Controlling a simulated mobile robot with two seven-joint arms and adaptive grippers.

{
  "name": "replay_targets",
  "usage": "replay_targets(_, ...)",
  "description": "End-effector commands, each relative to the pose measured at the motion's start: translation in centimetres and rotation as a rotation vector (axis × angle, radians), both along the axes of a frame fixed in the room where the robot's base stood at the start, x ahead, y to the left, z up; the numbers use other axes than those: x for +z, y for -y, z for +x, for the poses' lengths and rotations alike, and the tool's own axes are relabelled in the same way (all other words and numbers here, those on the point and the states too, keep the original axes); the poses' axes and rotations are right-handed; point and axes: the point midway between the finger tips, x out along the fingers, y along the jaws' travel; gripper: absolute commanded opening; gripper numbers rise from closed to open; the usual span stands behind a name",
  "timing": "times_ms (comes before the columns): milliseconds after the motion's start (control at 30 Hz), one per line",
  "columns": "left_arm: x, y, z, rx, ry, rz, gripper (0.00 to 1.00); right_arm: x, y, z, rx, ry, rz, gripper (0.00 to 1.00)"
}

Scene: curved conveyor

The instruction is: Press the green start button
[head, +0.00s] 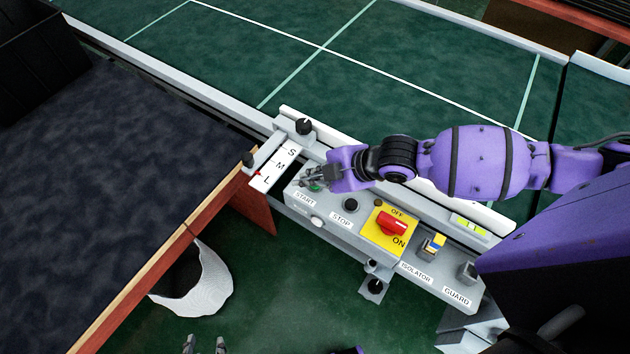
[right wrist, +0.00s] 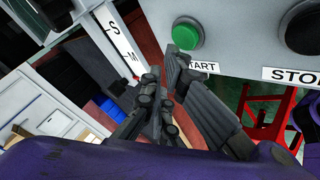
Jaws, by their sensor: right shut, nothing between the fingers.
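The green start button (head: 315,187) sits at the left end of the grey control box, above the START label (head: 305,199). In the right wrist view the button (right wrist: 187,34) is in plain sight at the top, partly overlapped by a fingertip. My right gripper (head: 318,177) is shut and empty, its tips right at the button. The right wrist view shows its closed fingers (right wrist: 166,82) just below the button; I cannot tell whether they touch it. Two grey tips, perhaps of my left gripper (head: 205,346), show at the bottom edge, mostly cut off.
On the same box are a black STOP button (head: 350,205), a red isolator switch (head: 391,224) on a yellow plate, and a guard switch (head: 466,272). An S-M-L scale plate (head: 276,167) stands left of the button. The green conveyor (head: 250,60) lies behind, a dark belt (head: 120,180) left.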

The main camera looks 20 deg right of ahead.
Motion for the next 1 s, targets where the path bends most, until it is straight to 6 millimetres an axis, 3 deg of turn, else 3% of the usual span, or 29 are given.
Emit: replay_targets(1000, -0.6, -0.1, -0.4, -0.001, -0.010, 0.001, 0.36, -1.3, 0.0, 0.0, -0.001, -0.001, 0.000, 0.00)
